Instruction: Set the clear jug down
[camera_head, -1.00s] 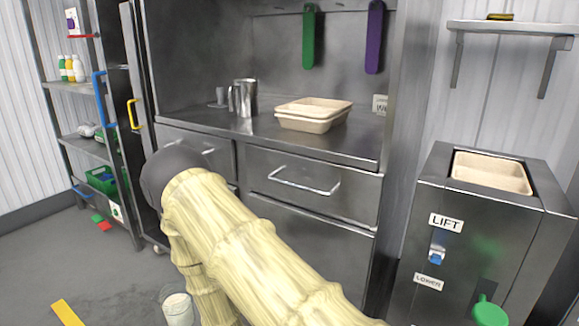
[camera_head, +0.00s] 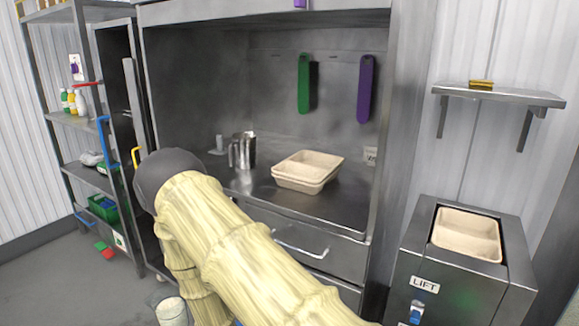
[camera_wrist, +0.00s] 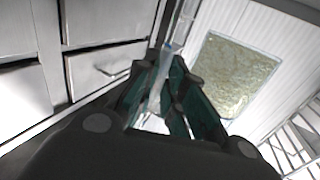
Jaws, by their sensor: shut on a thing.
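The clear jug (camera_head: 171,312) shows at the bottom edge of the head view, with white contents inside; its lower part is cut off. In the wrist view, a clear upright strip (camera_wrist: 165,68), seemingly part of the jug, stands between the dark green fingers of my gripper (camera_wrist: 168,88). My gripper is shut on it. In the head view my arm hides the gripper. What lies under the jug is not visible.
A steel counter (camera_head: 240,184) holds a metal pitcher (camera_head: 243,151) and stacked tan trays (camera_head: 305,170). Drawers are below it. A lift unit (camera_head: 412,258) with a tan tray (camera_head: 467,235) stands right. Shelving (camera_head: 70,120) stands left, with open floor (camera_head: 50,270) before it.

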